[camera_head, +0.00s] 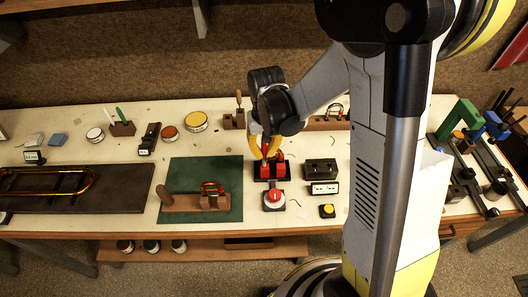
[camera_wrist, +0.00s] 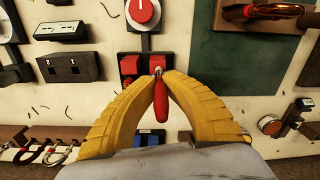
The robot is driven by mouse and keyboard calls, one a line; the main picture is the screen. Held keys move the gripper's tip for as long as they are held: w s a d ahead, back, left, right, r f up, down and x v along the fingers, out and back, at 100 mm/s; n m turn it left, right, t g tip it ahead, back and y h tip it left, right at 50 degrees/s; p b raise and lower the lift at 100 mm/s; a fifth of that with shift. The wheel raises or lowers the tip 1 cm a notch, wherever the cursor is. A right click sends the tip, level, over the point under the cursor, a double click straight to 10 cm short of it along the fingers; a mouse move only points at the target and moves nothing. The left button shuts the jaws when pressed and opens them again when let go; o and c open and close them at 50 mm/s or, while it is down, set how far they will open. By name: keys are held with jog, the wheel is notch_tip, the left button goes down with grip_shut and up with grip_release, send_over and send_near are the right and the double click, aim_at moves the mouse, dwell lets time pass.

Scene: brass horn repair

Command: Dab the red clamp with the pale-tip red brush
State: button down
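My gripper (camera_head: 265,157) has yellow fingers that close in on a slim red brush (camera_wrist: 160,103). The brush stands between the fingertips, its red handle toward the wrist camera and a small metallic part at its far end. The bristle tip is hidden or too small to make out. Just beyond the fingertips is a black fixture with two red blocks, which looks like the red clamp (camera_wrist: 130,65); it also shows in the head view (camera_head: 281,170). The brush's far end overlaps the right-hand block in the wrist view. I cannot tell whether they touch.
A red round knob (camera_head: 275,196) stands in front of the fixture, and a black box (camera_head: 320,169) to its right. A green mat (camera_head: 228,185) with a wooden piece lies left. Green (camera_head: 459,118) and blue clamp-like tools (camera_head: 490,126) stand far right. Small jars and brush holders line the back.

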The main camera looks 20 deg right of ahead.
dwell(0.4)
jog(key=shift+r+p, duration=2.4)
jog(key=shift+r, duration=1.15)
jog(key=shift+f, duration=0.1)
